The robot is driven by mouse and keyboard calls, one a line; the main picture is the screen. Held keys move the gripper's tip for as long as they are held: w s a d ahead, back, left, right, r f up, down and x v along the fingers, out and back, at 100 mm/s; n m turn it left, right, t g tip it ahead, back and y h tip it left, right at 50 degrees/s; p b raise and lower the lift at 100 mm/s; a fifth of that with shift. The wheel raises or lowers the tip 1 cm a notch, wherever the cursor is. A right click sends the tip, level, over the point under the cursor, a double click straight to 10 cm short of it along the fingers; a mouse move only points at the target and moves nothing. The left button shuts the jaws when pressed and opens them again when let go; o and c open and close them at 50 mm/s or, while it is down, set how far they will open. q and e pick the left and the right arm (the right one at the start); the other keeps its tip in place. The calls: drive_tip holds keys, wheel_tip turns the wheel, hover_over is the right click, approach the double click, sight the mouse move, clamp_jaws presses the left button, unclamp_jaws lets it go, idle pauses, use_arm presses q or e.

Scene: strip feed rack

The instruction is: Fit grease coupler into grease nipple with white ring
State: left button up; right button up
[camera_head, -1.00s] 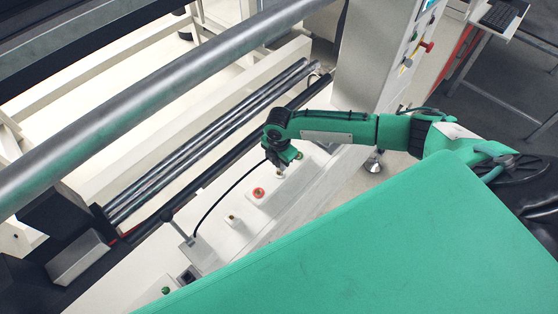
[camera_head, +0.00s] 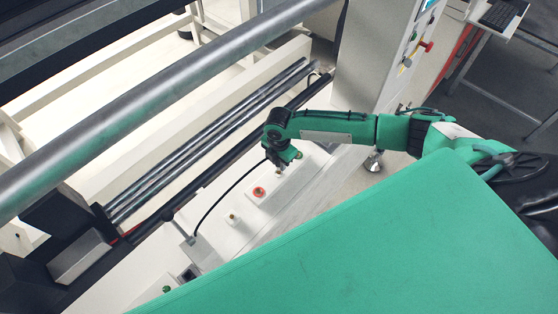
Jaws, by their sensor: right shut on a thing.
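My right gripper (camera_head: 279,164) points down over the far end of the white ledge, its jaws mostly hidden by my green wrist. It is shut on the grease coupler (camera_head: 279,171), a small light piece just below it. A thin black hose (camera_head: 228,191) curves from there down to a post on the ledge. The nipple with the white ring (camera_head: 232,218) stands on the ledge, down and left of the gripper and apart from it. A nipple with a red ring (camera_head: 259,193) sits between them. My left gripper is out of view.
A small green-topped fitting (camera_head: 166,289) shows at the ledge's near end. Long metal rollers (camera_head: 205,142) run beside the ledge on the left. A pale machine column (camera_head: 375,60) stands behind my right arm. The ledge around the white ring is clear.

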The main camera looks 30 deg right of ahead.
drive_tip(key=shift+f+b, duration=0.5)
drive_tip(key=shift+f, duration=0.5)
drive_tip(key=o, duration=1.1)
drive_tip(key=shift+c, duration=0.2)
wheel_tip(320, 180, up, 14)
drive_tip(key=shift+f+b, duration=0.1)
drive_tip(key=shift+b, duration=0.95)
